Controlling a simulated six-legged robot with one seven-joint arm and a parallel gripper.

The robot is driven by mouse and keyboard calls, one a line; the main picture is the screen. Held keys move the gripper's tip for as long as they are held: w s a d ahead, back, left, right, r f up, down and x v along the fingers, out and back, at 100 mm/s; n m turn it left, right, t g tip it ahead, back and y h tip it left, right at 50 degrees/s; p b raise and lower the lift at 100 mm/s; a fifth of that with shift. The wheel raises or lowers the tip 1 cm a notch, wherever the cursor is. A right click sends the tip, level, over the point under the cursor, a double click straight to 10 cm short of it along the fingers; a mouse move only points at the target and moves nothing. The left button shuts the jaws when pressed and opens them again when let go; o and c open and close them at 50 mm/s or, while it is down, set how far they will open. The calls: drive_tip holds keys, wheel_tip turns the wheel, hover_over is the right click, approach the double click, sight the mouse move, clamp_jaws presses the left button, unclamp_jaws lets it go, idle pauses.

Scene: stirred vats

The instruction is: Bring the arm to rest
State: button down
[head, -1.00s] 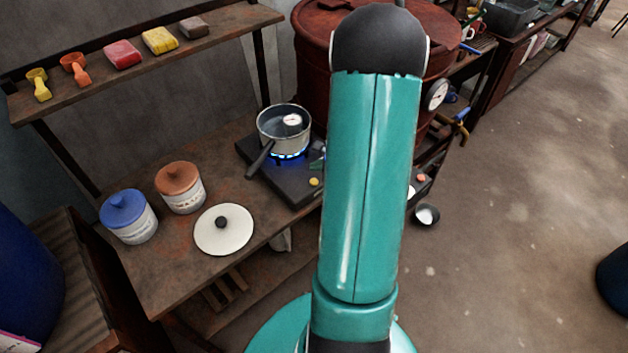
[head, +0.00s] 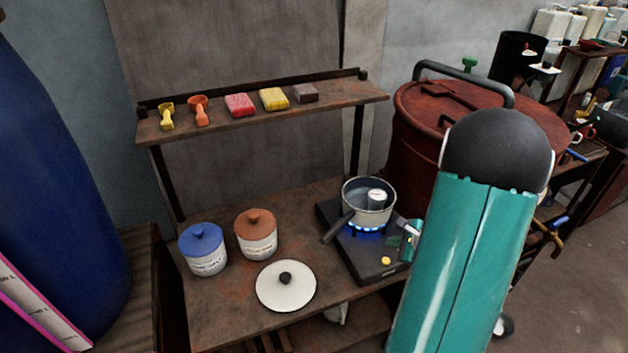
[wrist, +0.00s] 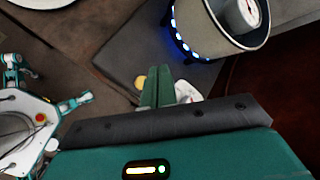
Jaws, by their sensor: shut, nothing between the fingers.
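My arm (head: 465,265) rises at the right of the head view, its teal link and dark rounded joint covering part of the stove area. My gripper (wrist: 155,86) shows in the wrist view with its two green fingers together and nothing between them. The fingers are over or beside the burner's front, close to a yellow knob (wrist: 140,83). In the head view my gripper (head: 394,242) is mostly hidden by the arm, with only the green tips showing left of it.
A grey pot (head: 369,203) with a dial instrument inside sits on a burner (head: 343,237) with a blue flame. A white lid (head: 286,287), a blue-lidded jar (head: 204,250) and a brown-lidded jar (head: 256,235) stand left.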

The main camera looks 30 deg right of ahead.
drive_tip(key=w+a+r+n+g+y, duration=0.1)
drive_tip(key=a+r+n+g+y, duration=0.1)
drive_tip(key=a+r+n, duration=0.75)
drive_tip(key=w+a+r+n+g+y, duration=0.15)
drive_tip(key=a+r+n, duration=0.35)
drive_tip(key=a, duration=0.8)
drive_tip(key=s+a+r+n+h, duration=0.4)
drive_tip(key=s+a+r+n, duration=0.6)
drive_tip(key=s+a+n, duration=0.1)
drive_tip(key=shift+s+r, duration=0.4)
drive_tip(key=shift+s, duration=0.3)
